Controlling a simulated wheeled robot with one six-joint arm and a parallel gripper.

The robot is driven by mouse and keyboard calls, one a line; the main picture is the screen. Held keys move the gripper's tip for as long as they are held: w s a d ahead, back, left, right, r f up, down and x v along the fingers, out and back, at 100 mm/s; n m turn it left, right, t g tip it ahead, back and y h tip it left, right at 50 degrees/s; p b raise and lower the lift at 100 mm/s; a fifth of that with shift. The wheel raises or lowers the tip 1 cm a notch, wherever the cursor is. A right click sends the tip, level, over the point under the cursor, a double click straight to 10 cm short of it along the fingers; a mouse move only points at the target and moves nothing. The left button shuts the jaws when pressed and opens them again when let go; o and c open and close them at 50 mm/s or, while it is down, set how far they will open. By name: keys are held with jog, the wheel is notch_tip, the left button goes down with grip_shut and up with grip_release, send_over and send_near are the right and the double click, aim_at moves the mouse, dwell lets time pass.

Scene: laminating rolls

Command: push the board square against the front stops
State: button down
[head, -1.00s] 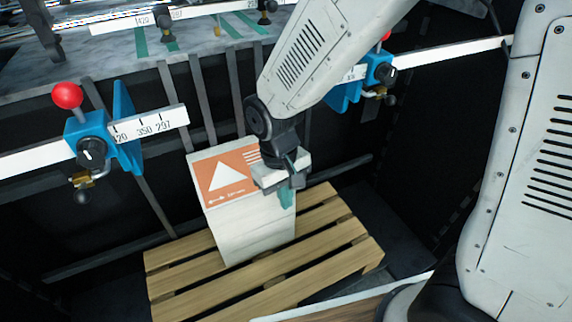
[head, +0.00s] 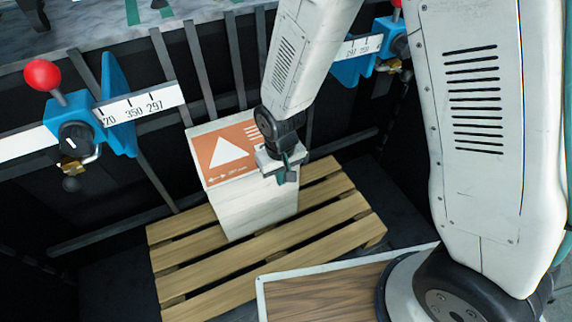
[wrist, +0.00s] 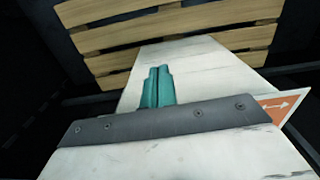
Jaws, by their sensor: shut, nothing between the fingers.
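The board appears to be the orange printed sheet with a white triangle (head: 226,152) on top of a tall white stack (head: 252,210). A corner of the orange print also shows in the wrist view (wrist: 283,104). My gripper (head: 289,175) is at the right front edge of the stack, its teal fingers closed together and empty. In the wrist view the shut fingers (wrist: 157,87) point towards the white side of the stack. I cannot tell whether they touch it. Dark upright bars (head: 200,70) stand behind the stack; I cannot tell whether the board touches them.
The stack stands on a slatted wooden pallet (head: 280,262). Blue clamps (head: 118,110) with red knobs and ruler scales (head: 140,106) stand left and right of the stack. A wood-grain panel with a pale edge (head: 320,285) is at the lower right. Dark space lies around the pallet.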

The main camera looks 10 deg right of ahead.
jog(key=shift+w+a+r, duration=0.1)
jog(key=shift+w+a, duration=0.15)
jog(key=shift+w, duration=0.55)
jog(key=shift+w+a+r, duration=0.1)
jog(key=shift+w+a, duration=0.15)
jog(key=shift+w, duration=0.55)
jog(key=shift+w+a, duration=0.2)
jog(key=shift+w, duration=0.35)
jog(key=shift+w+a, duration=0.15)
jog(key=shift+w, duration=0.4)
jog(key=s+d+r, duration=0.1)
jog(key=s+r, duration=0.2)
jog(key=r, duration=0.7)
jog(key=shift+s+d, duration=0.15)
jog(key=shift+s, duration=0.25)
